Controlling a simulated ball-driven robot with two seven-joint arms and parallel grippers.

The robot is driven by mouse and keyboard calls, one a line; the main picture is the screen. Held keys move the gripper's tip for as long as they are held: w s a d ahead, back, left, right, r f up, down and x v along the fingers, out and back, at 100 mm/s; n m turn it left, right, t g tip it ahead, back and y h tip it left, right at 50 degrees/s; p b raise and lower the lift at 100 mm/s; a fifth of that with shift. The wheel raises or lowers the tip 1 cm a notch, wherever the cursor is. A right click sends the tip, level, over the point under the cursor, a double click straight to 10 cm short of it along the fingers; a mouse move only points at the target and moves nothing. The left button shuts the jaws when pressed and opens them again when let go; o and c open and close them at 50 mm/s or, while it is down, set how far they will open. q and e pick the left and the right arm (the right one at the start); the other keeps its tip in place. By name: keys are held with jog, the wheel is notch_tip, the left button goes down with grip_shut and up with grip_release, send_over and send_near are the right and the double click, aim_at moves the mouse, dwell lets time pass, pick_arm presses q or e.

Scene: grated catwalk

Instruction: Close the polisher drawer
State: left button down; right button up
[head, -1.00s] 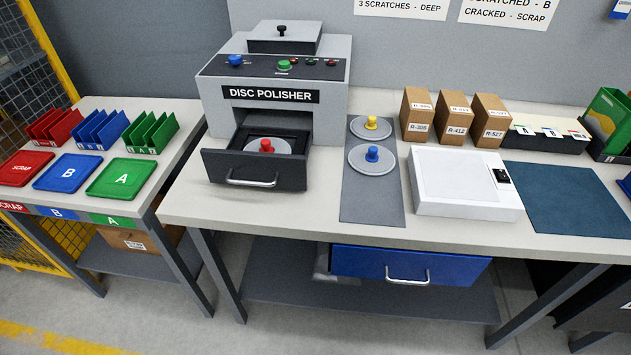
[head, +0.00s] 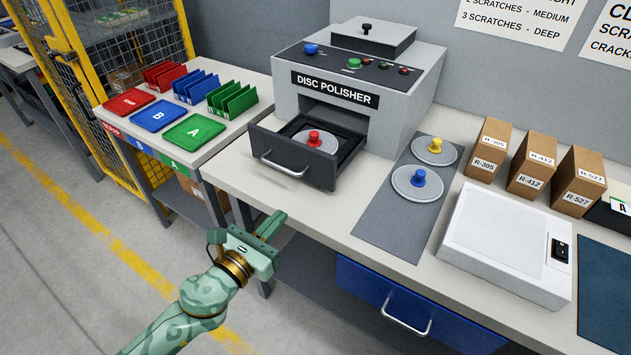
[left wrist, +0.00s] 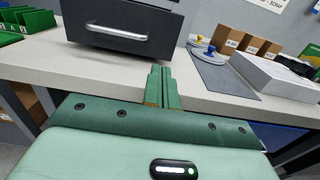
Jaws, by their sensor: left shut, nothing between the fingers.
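The grey disc polisher (head: 300,84) stands on the bench. Its dark drawer (head: 320,172) is pulled out at the front, with a silver bar handle (head: 279,167). A disc with a red knob (head: 314,138) lies in the drawer. My left gripper (head: 272,224) is shut and empty in front of the bench's front edge, below and apart from the drawer. In the left wrist view its shut fingers (left wrist: 161,84) point toward the bench, with the drawer front (left wrist: 122,25) beyond them. My right gripper is not in view.
A grey mat (head: 385,225) holds discs with yellow and blue knobs right of the drawer. A white scale-like box (head: 505,238) and brown boxes (head: 489,150) stand farther right. A side table (head: 228,150) with coloured trays is left. A blue drawer (head: 375,287) hangs below the bench.

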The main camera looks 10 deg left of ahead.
aim_at(320, 174)
pick_arm(q)
jog(key=x, duration=1.3)
jog(key=shift+w+d+b, duration=0.1)
jog(key=shift+w+b, duration=0.05)
jog(key=shift+b, duration=0.15)
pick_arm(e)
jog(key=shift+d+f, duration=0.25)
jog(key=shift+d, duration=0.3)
